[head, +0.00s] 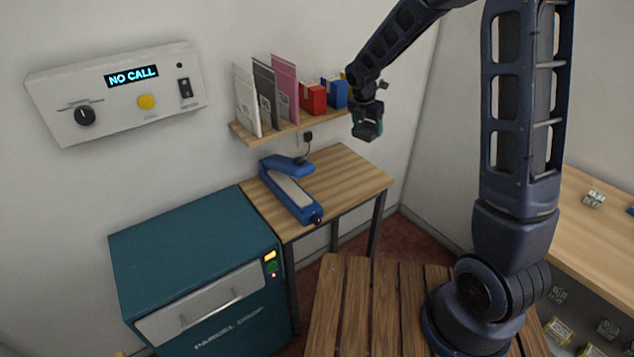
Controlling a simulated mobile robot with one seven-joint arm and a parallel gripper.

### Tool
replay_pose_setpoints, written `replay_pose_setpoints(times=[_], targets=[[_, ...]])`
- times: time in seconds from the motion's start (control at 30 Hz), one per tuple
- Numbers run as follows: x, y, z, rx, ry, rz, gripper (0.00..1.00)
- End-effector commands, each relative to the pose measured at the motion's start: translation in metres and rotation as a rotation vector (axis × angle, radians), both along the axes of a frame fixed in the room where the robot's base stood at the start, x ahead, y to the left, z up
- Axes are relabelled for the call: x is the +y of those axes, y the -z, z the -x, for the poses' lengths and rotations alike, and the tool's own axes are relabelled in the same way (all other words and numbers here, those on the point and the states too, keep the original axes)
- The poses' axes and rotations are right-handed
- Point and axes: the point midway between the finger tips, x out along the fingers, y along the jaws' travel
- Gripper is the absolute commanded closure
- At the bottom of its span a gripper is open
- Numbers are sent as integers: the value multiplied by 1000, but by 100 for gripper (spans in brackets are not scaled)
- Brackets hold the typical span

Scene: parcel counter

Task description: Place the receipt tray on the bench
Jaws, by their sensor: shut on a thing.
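My gripper (367,128) is high in the right half of the head view, pointing down, in front of the wall. It is shut on a small dark teal thing (368,129), mostly hidden by the fingers; I cannot tell for certain that it is the receipt tray. The gripper and this thing are in the air, apart from any surface. A slatted wooden top (345,300), perhaps the bench, is at the bottom centre, and its visible part is bare. No other receipt tray can be made out.
A small wooden table (352,180) bears a blue sealer-like device (290,192); its right part is clear. Above is a shelf (285,133) with folders and boxes. A teal parcel drop cabinet (195,245) stands left. A counter (590,225) with small items is right.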

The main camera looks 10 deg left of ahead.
Motion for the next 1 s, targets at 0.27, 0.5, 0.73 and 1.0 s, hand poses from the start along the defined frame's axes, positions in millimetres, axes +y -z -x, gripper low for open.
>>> replay_pose_setpoints(times=[0.27, 0.5, 0.73, 1.0], targets=[[60, 6, 30, 1, -116, -1, 52], [72, 19, 37, 3, -141, 0, 52], [71, 68, 37, 4, -140, 2, 52], [71, 126, 37, 3, -140, 3, 52]])
